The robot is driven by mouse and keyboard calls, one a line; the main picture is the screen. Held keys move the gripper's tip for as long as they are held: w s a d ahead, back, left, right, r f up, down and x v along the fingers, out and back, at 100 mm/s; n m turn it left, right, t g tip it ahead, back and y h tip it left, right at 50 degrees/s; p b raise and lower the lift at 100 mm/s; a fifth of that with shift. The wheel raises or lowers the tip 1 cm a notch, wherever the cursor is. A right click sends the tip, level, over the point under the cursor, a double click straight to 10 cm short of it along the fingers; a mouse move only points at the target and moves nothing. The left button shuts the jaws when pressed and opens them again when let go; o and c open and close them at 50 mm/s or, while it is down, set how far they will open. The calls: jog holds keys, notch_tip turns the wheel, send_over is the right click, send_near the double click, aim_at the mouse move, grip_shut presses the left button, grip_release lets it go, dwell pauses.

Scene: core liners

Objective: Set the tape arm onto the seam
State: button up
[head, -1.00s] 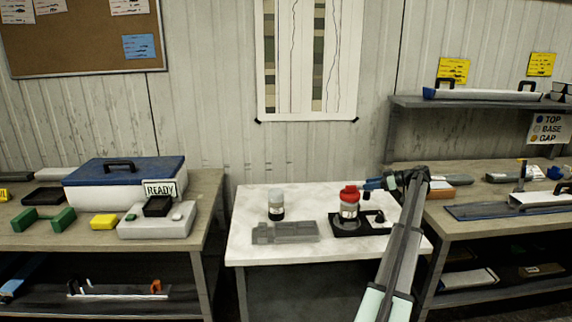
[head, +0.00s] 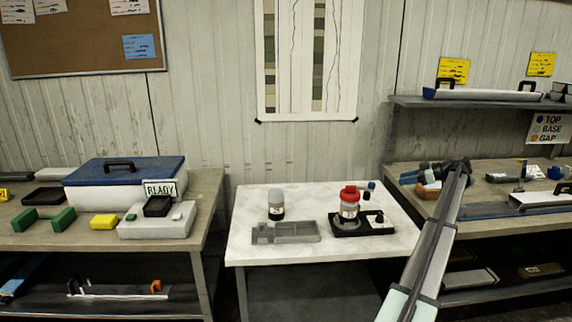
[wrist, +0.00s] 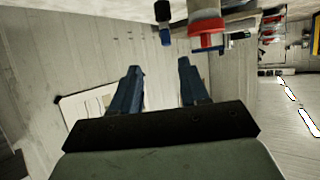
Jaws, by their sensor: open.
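A jar with a red lid (head: 349,203) stands on a black base (head: 347,231) on the white table. A small dark post (head: 366,196) and a blue piece (head: 372,185) show just right of the lid, and a black knob (head: 379,217) sits on the base. I cannot tell which part is the tape arm, and no seam is clearly visible. My gripper (head: 413,176) is open and empty, right of the jar and apart from it. In the wrist view its blue fingers (wrist: 158,78) are spread, with the red lid (wrist: 206,40) and a dark blue-tipped piece (wrist: 163,24) beyond them.
The right bench (head: 480,228) holds several tools, below a shelf (head: 470,102). The left bench carries a blue-lidded box (head: 120,180). The table's front left is clear.

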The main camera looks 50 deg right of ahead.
jog(key=s+d+m+g+h, duration=0.2)
jog(key=d+g+h, duration=0.3)
jog(key=w+a+r+m+g+h, duration=0.1)
jog(key=w+a+m+h, duration=0.2)
jog(key=w, duration=0.8)
jog(key=w+a+g+h, duration=0.2)
jog(key=w+a+h, duration=0.15)
jog(key=w, duration=0.75)
jog(key=w+a+t+h, duration=0.1)
jog(key=w+a, duration=0.9)
jog(key=w, duration=0.2)
jog(key=w+a+t+h, duration=0.1)
jog(key=w+a+t, duration=0.1)
jog(key=w+a, duration=0.8)
jog(key=w, duration=0.3)
jog(key=shift+m+t, duration=0.3)
jog(key=shift+r, duration=0.1)
